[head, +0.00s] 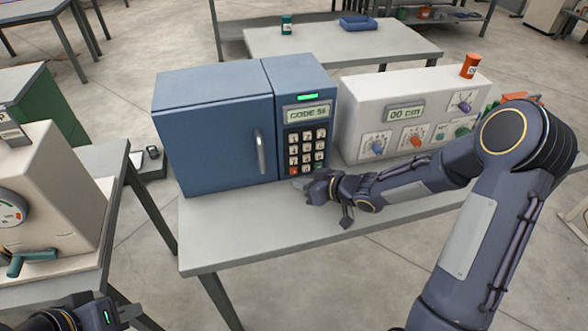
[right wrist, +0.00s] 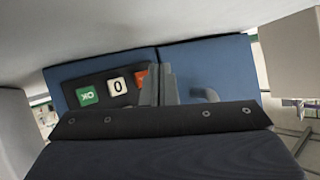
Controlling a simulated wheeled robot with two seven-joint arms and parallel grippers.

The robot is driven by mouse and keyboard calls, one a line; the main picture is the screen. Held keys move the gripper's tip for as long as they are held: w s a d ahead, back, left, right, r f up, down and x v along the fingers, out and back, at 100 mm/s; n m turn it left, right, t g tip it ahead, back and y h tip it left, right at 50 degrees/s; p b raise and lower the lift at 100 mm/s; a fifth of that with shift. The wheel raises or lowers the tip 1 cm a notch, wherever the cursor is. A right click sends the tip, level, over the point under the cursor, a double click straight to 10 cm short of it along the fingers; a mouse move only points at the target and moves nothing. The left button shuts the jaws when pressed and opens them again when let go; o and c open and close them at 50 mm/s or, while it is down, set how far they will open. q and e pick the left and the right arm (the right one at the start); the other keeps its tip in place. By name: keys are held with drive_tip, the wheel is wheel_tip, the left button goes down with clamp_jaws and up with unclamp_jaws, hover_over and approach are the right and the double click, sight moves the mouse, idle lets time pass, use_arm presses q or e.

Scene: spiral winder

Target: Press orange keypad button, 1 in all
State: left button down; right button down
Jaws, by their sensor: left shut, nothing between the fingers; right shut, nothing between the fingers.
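The orange keypad button (head: 293,171) is at the bottom left of the keypad on the blue cabinet (head: 215,130). In the right wrist view, which is upside down, the orange button (right wrist: 141,77) is partly hidden behind my right fingers. My right gripper (head: 299,184) is shut and empty, just in front of and below the keypad's bottom row. Its fingers (right wrist: 158,84) point at the cabinet front beside the orange button; I cannot tell whether they touch it. My left gripper (head: 130,312) is shut and empty at the lower left, away from the cabinet.
Beside the orange button are the white 0 key (right wrist: 118,87) and green OK key (right wrist: 88,95). The display (head: 307,113) reads CODE and digits, under a green light. A white dial box (head: 375,90) stands to the right. The table front (head: 230,225) is clear.

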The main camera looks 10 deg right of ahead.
drive_tip(key=shift+w, duration=0.7)
idle(1.6)
drive_tip(key=shift+w+p, duration=0.3)
drive_tip(key=shift+p, duration=0.2)
drive_tip(key=shift+w, duration=0.1)
drive_tip(key=shift+w+p, duration=0.35)
drive_tip(key=shift+w, duration=0.05)
idle(0.6)
drive_tip(key=shift+s+b, duration=0.3)
drive_tip(key=shift+s, duration=0.5)
drive_tip(key=shift+s, duration=0.1)
